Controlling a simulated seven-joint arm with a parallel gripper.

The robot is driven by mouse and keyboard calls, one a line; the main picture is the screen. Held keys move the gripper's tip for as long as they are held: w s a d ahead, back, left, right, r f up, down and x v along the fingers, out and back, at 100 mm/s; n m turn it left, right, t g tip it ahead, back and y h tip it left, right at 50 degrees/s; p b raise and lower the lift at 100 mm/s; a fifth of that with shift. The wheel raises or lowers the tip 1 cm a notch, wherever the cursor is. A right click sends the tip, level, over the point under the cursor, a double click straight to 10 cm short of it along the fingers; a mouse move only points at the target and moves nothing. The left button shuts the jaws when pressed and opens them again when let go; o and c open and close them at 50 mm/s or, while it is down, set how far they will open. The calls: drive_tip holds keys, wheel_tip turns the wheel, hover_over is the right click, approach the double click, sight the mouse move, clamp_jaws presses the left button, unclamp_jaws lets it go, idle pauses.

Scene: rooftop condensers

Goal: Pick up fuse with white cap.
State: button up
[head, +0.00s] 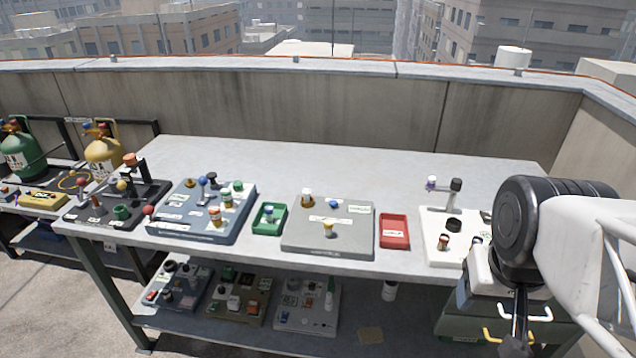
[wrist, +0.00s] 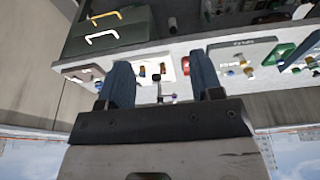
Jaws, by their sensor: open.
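A small part with a white top (head: 307,197) and a darker base stands at the back of the grey board (head: 345,240). On the blue-grey board (head: 175,222), an orange part with a pale top (head: 214,214) stands near the front. They are too small for me to tell which is the fuse with the white cap. My gripper (wrist: 162,78) is open and empty in the wrist view, its two dark blue fingers apart. In the head view my arm is at the right, with the gripper partly hidden, away from these parts.
A green tray (head: 283,214) and a red tray (head: 392,219) flank the grey board. A white board (head: 428,254) with an upright post stands at the right, near my arm. The table's back strip (head: 340,158) is clear. Drawers with handles (wrist: 103,38) show in the wrist view.

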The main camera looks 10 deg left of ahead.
drive_tip(key=w+a+r+m, duration=0.1)
drive_tip(key=w+a+r, duration=0.1)
drive_tip(key=w, duration=0.5)
drive_tip(key=w+a+r+m, duration=0.1)
drive_tip(key=w+a, duration=0.2)
drive_tip(key=w, duration=0.5)
drive_tip(key=m+g, duration=0.3)
drive_tip(key=m, duration=0.4)
hover_over(306, 190)
drive_tip(key=f, duration=1.6)
drive_tip(key=shift+s+d+f, duration=0.2)
drive_tip(key=shift+d+f, duration=0.1)
drive_tip(key=shift+f, duration=0.1)
drive_tip(key=shift+w+a+f, duration=0.15)
drive_tip(key=shift+a+f, duration=0.05)
drive_tip(key=shift+a, duration=0.05)
drive_tip(key=shift+f, duration=0.1)
drive_tip(key=shift+f, duration=1.2)
